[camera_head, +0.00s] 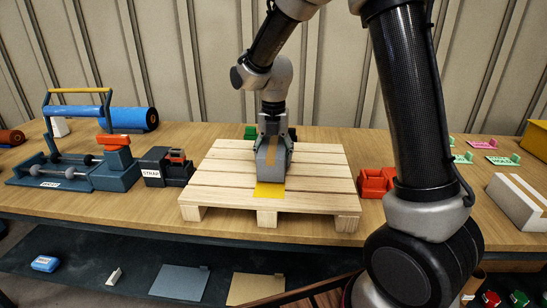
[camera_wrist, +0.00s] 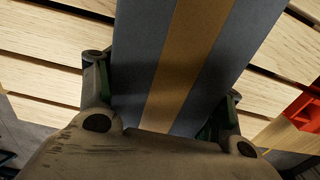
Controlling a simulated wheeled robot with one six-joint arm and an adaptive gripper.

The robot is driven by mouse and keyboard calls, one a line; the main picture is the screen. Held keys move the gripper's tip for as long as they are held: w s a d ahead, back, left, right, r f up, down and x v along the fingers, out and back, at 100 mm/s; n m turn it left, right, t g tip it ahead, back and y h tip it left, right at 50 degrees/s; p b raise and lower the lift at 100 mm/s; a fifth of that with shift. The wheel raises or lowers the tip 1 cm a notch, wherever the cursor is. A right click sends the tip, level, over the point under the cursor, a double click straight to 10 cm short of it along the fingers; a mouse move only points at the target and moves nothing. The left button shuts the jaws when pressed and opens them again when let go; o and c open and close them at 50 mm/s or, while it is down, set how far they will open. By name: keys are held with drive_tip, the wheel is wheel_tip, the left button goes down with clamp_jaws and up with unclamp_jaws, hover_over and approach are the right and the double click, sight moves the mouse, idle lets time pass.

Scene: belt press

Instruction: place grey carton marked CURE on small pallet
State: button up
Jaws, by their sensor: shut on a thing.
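The grey carton (camera_head: 270,164) with a tan tape stripe is at the middle of the small wooden pallet (camera_head: 215,185). I cannot read a CURE mark on it. My gripper (camera_head: 272,140) is above the carton, pointing down, with its fingers shut on the carton's sides. In the wrist view the carton (camera_wrist: 222,60) fills the middle between my fingers (camera_wrist: 165,105), with pallet slats (camera_wrist: 45,45) behind it. I cannot tell whether the carton's underside touches the slats. A yellow patch (camera_head: 269,190) shows on the pallet just in front of the carton.
A blue strapping tool (camera_head: 60,172) and a box marked STRAP (camera_head: 155,168) stand left of the pallet. A red bin (camera_head: 374,182) sits close to its right edge. A green item (camera_head: 251,132) is behind the pallet.

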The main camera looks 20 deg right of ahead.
drive_tip(key=shift+f, duration=0.3)
drive_tip(key=o, duration=1.5)
drive_tip(key=shift+f, duration=0.15)
